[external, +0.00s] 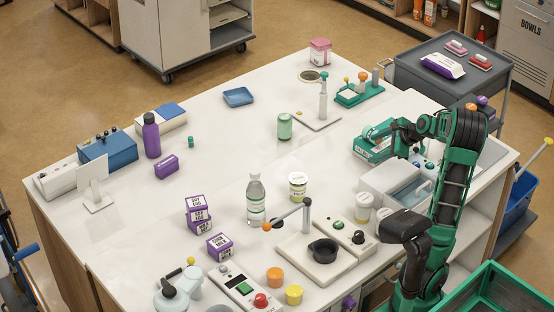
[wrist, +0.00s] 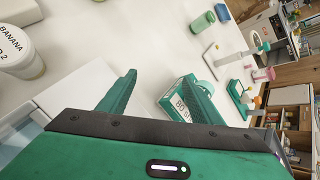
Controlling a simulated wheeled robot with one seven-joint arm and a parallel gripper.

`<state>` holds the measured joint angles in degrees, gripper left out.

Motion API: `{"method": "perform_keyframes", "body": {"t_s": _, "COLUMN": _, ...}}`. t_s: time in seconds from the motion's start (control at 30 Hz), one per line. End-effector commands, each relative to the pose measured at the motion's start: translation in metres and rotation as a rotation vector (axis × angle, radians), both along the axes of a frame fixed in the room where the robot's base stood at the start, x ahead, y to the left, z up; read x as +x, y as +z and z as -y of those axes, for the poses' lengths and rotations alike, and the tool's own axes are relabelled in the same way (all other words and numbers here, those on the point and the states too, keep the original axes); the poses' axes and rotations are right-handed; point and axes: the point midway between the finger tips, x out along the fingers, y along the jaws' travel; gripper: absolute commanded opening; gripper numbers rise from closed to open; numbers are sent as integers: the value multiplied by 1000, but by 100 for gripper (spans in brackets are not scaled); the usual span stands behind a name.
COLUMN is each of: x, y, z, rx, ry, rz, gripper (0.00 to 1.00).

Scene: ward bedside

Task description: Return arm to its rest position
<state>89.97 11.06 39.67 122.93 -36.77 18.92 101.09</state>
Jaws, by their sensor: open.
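My green arm rises at the right side of the white counter in the external view and bends over toward the counter. My gripper (external: 376,132) is above or beside a green and white box (external: 366,151); the exact gap is hard to judge there. In the wrist view my gripper (wrist: 160,76) has its two green fingers spread wide apart, with nothing held between them. The box (wrist: 178,98) lies beyond the fingers, partly hidden by the right one. White counter shows between the fingertips.
A white tub labelled banana (wrist: 18,52) stands at the left of the wrist view. A green can (external: 285,127), a clear bottle (external: 256,203) and a grey cart (external: 405,72) stand around. The counter's middle is mostly clear.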

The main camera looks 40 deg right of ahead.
Motion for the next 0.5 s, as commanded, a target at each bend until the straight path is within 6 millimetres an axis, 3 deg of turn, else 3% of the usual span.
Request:
{"method": "perform_keyframes", "body": {"t_s": 0.03, "x": 1, "y": 6, "z": -17, "rx": -83, "ry": 83, "rz": -29, "gripper": 58}}
{"method": "perform_keyframes", "body": {"t_s": 0.2, "x": -12, "y": 26, "z": -61, "rx": -334, "ry": 348, "rz": -114, "gripper": 58}}
{"method": "perform_keyframes", "body": {"t_s": 0.37, "x": -36, "y": 40, "z": -91, "rx": -534, "ry": 562, "rz": -189, "gripper": 58}}
{"method": "perform_keyframes", "body": {"t_s": 0.5, "x": -69, "y": 42, "z": -103, "rx": -668, "ry": 713, "rz": -262, "gripper": 58}}
